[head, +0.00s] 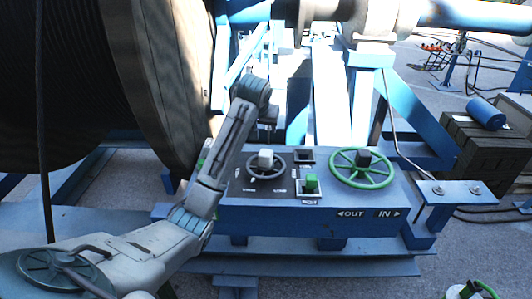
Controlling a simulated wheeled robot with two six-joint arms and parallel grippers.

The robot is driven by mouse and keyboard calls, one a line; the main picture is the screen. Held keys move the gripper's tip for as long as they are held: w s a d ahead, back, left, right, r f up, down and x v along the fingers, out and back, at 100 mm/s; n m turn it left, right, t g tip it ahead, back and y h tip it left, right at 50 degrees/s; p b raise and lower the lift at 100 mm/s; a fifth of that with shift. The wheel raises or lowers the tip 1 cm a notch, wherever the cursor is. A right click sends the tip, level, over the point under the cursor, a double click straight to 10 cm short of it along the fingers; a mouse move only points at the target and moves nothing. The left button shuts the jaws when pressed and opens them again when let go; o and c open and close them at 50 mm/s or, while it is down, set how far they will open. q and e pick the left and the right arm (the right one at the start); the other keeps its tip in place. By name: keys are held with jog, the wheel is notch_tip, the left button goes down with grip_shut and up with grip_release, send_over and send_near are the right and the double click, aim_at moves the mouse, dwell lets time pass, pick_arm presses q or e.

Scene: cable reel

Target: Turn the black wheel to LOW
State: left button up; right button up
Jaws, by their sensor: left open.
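The black wheel (281,168) lies on the dark panel at the left of the blue control box, with a light grey block at its hub. Small white labels sit at the panel's front edge, too small to read surely, and I cannot tell the wheel's setting. My left arm reaches up from the lower left and bends down behind the wheel. My left gripper (267,131) is open, just beyond the wheel's far side. Its fingers are small and dark, and I cannot tell whether they touch the rim. My right gripper is not in view.
A green wheel (345,181) with a black hub block lies to the right on the blue box (270,217), above OUT and IN labels. A green knob (311,184) stands between the wheels. A large cable reel (160,75) rises at left. Blue frame beams stand behind.

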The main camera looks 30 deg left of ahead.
aim_at(266, 152)
pick_arm(q)
jog(key=f, duration=0.3)
jog(key=f+g+h+p, duration=0.1)
jog(key=f, duration=0.3)
jog(key=d+f+g+p, duration=0.1)
jog(key=f, duration=0.2)
jog(key=shift+w+f+m+h, duration=0.15)
jog(key=shift+w+m+h, duration=0.15)
jog(key=shift+w+m, duration=0.1)
jog(key=shift+w+f, duration=0.25)
jog(key=shift+f, duration=0.45)
